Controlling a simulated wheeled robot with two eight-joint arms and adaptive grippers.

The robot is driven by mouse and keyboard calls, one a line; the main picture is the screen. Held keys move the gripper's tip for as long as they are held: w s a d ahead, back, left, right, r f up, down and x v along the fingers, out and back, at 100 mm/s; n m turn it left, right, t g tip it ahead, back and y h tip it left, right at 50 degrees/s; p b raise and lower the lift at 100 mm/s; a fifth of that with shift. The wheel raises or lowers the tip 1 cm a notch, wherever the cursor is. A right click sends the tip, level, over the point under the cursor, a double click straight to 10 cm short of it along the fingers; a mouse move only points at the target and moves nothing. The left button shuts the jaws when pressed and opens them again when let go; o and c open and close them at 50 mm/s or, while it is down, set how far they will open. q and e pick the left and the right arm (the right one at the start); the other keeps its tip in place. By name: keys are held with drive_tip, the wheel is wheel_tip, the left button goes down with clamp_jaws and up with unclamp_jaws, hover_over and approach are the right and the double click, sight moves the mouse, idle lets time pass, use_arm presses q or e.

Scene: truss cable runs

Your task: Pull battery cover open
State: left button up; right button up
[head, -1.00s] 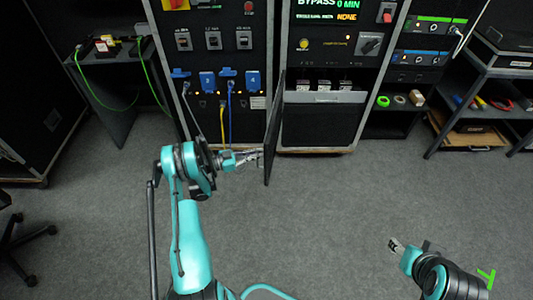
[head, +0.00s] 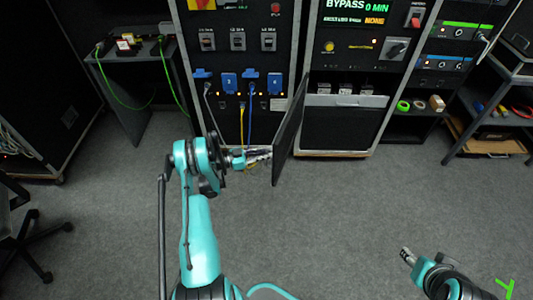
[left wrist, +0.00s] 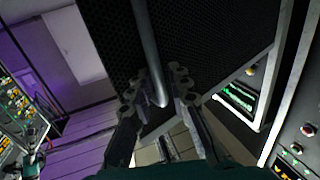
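The battery cover (head: 288,132) is a dark panel swung out from the lower front of the middle cabinet, standing at a steep angle to it. In the left wrist view the cover (left wrist: 215,35) is a black mesh face with a grey bar handle (left wrist: 149,50). My left gripper (head: 266,154) is at the cover's left side. Its fingers (left wrist: 156,88) are apart on either side of the handle's lower end, with gaps visible; contact is unclear. My right gripper (head: 406,255) is low at the right, away from the cover; its finger opening is too small to judge.
Blue plugs (head: 228,81) and hanging cables are on the left cabinet. A shelf (head: 497,100) stands at right, a chair (head: 35,240) at left. The grey floor (head: 330,220) between is clear.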

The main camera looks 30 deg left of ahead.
use_arm(q)
drive_tip(key=v, duration=1.2)
idle(0.5)
